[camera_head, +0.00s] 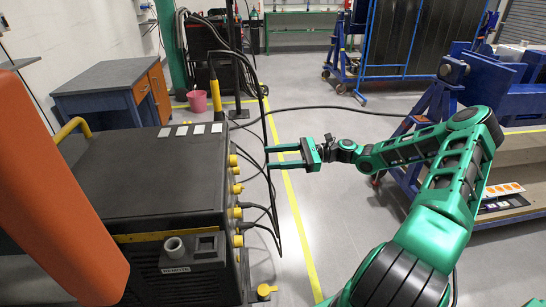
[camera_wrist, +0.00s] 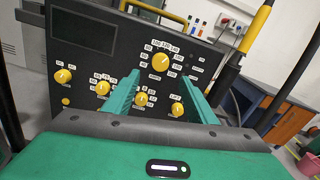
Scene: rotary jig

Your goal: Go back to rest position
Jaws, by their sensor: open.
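My gripper (camera_head: 269,157) is green and open, with its two fingers pointing left in the head view. Nothing shows between the fingers. It is near the right side of a black machine box (camera_head: 135,180), where several yellow knobs show. In the wrist view, my gripper (camera_wrist: 161,82) faces the box's front panel (camera_wrist: 110,52), which has yellow dials and white number labels. The fingertips overlap the panel in the picture; I cannot tell the exact gap. No object is held.
Black cables (camera_head: 268,196) hang beside the box, close to my fingers in the head view. A blue rotary jig frame (camera_head: 440,105) stands at the right. A grey-topped desk (camera_head: 105,78) and pink bucket (camera_head: 197,100) stand behind. Open floor (camera_head: 335,230) lies between box and jig.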

